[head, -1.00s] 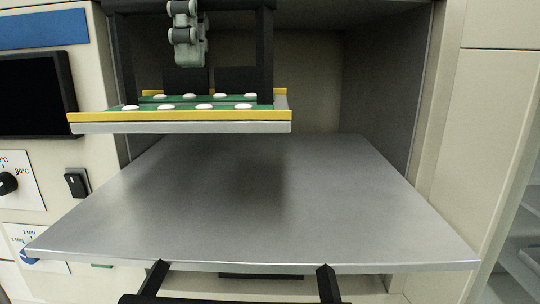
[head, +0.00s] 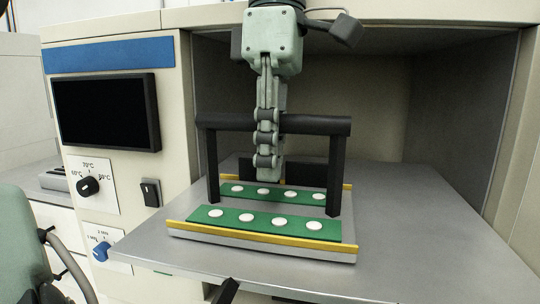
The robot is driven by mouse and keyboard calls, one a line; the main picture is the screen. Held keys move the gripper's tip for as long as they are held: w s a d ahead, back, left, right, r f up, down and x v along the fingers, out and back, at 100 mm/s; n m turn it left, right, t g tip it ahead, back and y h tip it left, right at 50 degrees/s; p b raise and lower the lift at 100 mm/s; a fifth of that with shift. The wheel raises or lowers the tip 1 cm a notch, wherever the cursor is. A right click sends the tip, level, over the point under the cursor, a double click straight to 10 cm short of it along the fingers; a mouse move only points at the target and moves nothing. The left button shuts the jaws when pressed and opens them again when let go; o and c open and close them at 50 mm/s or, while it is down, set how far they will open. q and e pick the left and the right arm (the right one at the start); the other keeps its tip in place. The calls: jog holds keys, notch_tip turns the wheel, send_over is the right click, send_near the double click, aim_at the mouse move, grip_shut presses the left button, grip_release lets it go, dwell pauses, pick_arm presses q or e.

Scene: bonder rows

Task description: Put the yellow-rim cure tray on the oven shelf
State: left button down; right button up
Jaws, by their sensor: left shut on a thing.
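The yellow-rim cure tray (head: 300,242) is grey with yellow edges, green strips carrying white round pieces, and a black arched handle (head: 318,125). It is over the left-middle part of the pulled-out oven shelf (head: 420,245), level, and appears to rest on it; I can make out no gap beneath. My left gripper (head: 268,148) comes down from above and is shut on the handle's crossbar. Its fingers hide the middle of the bar. My right gripper is not in view.
The oven chamber (head: 380,100) is open behind the tray. Bare shelf lies to the tray's right. Left of the opening are a dark screen (head: 105,112), a temperature knob (head: 88,186), a switch (head: 150,192) and a blue timer knob (head: 101,251).

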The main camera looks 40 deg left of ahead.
pick_arm(q)
jog(key=c, duration=1.5)
grip_release()
jog(key=r, duration=0.4)
jog(key=w+r, duration=0.1)
jog(key=r, duration=0.3)
jog(key=w+a+r, duration=0.1)
jog(key=r, duration=0.3)
jog(key=shift+a+f, duration=0.1)
